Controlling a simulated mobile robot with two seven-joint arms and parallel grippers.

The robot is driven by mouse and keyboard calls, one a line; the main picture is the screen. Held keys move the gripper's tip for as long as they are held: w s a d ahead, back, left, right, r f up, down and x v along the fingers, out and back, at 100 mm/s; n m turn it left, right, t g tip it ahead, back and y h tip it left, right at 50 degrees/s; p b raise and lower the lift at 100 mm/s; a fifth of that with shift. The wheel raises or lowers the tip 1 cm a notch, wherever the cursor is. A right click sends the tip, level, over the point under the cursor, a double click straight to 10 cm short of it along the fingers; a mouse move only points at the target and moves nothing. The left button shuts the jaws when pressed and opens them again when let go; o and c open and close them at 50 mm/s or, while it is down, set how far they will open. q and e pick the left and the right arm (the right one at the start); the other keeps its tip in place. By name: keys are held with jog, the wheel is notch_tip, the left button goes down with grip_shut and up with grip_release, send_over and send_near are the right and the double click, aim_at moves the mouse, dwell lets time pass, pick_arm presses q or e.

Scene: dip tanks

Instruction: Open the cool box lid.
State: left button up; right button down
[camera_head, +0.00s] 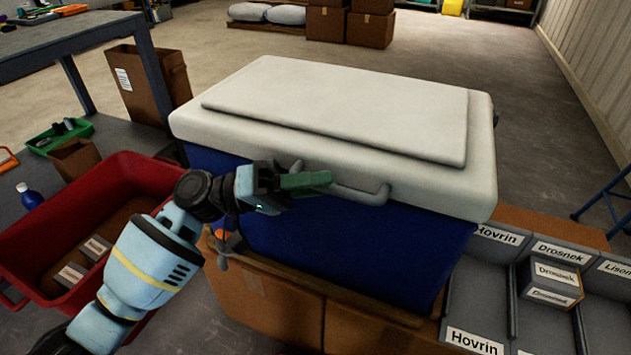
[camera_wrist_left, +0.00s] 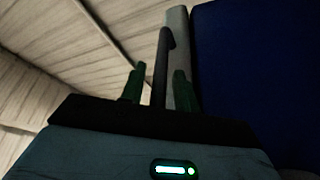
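The cool box has a blue body (camera_head: 350,245) and a white lid (camera_head: 335,105), which lies flat and closed on it. A grey bar handle (camera_head: 362,195) sticks out from the lid's front. My left gripper (camera_head: 322,180) is at the left part of this handle, its green fingers pointing along the front of the box. In the left wrist view, the handle (camera_wrist_left: 161,70) runs between the two open fingers of the left gripper (camera_wrist_left: 158,85). A gap shows between the handle and the left-hand finger; contact on the other side is unclear. My right gripper is out of view.
The cool box stands on cardboard boxes (camera_head: 265,305). A red crate (camera_head: 150,175) stands at the left, beside my left arm. Grey labelled bins (camera_head: 478,300) are at the right.

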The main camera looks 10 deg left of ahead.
pick_arm(q)
grip_shut()
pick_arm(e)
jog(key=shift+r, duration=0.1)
pick_arm(q)
jog(key=shift+r, duration=0.15)
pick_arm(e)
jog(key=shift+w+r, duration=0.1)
